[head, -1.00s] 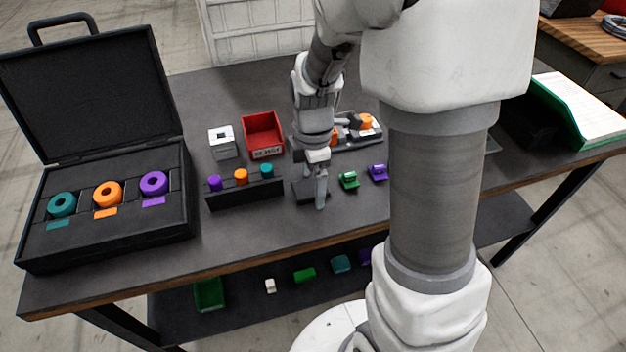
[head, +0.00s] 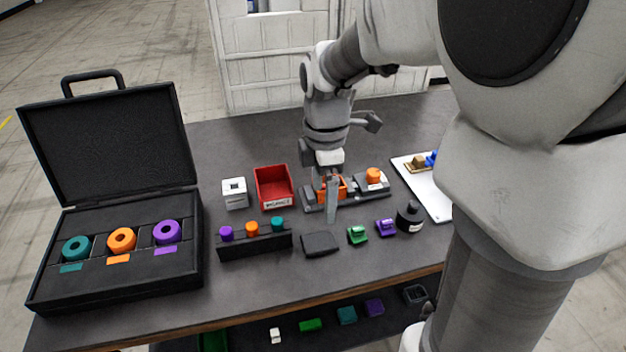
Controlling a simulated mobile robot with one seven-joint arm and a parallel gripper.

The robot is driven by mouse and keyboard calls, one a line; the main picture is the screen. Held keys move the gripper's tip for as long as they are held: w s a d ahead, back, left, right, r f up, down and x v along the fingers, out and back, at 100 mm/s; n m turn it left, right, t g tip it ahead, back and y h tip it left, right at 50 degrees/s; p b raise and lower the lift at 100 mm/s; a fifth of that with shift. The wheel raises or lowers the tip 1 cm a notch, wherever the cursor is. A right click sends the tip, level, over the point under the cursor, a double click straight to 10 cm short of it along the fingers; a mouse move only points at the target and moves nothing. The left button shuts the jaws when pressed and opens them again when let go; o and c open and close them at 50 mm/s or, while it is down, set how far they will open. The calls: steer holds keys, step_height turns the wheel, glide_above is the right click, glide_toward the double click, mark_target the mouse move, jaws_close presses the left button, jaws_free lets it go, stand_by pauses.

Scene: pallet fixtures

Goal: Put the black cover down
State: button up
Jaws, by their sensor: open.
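The black cover (head: 321,244) is a flat, dark, roughly square piece. It lies on the table between the black peg rack and the green part. My gripper (head: 330,202) is open, pointing down, beyond the cover in the head view and apart from it. A pale finger shows in front of the orange and grey fixture (head: 311,196). The other finger is hard to make out. Nothing shows between the fingers.
An open black case (head: 108,291) stands at left. The peg rack (head: 255,247), red bin (head: 274,186) and white block (head: 235,193) are left of my gripper. Green (head: 357,235) and purple (head: 386,227) parts and a black bottle (head: 409,217) are right of the cover.

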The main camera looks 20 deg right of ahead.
steer(key=s+r+m+t, duration=0.5)
steer(key=s+r+m, duration=0.3)
steer(key=s+m, duration=0.5)
steer(key=m, duration=0.4)
steer(key=shift+s+a+r+m, duration=0.25)
steer(key=shift+s+r+m, duration=0.05)
steer(key=shift+s+r, duration=0.05)
steer(key=shift+r+p, duration=0.95)
